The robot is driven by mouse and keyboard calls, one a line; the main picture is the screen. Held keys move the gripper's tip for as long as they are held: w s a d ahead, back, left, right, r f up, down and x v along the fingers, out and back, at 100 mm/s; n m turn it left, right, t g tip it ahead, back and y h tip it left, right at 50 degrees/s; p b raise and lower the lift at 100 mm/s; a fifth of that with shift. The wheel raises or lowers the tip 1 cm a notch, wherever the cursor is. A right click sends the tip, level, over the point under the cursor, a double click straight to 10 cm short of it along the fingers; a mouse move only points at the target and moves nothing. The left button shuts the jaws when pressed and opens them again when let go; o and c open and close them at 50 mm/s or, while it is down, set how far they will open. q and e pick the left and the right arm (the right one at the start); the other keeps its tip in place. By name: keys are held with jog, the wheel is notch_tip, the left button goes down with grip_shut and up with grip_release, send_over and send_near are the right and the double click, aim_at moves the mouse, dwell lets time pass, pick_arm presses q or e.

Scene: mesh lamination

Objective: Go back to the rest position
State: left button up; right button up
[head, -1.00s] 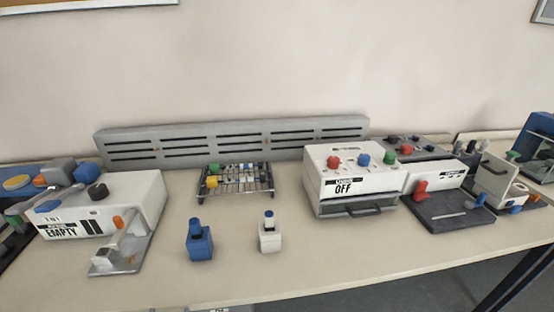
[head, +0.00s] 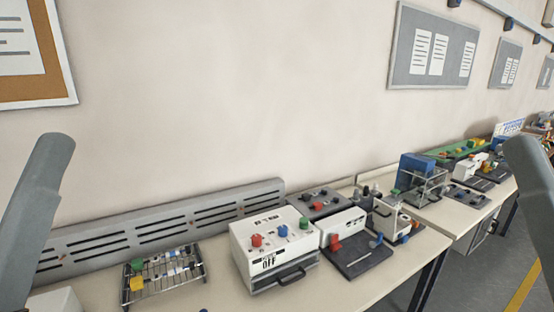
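Both my arms show in the head view, the left one as a grey link at the left edge and the right one as a grey link at the right edge. Neither gripper shows in the frame. No object is seen in a gripper.
A wire rack (head: 164,277) with small coloured pieces stands on the bench (head: 222,292). A white box marked OFF (head: 274,247), with red, blue and green knobs, stands right of it. A dark-based device (head: 357,256) and a blue machine (head: 417,172) stand further right. A grey slotted panel (head: 152,229) lines the wall.

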pick_arm(q)
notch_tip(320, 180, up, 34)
jog(key=p, duration=3.1)
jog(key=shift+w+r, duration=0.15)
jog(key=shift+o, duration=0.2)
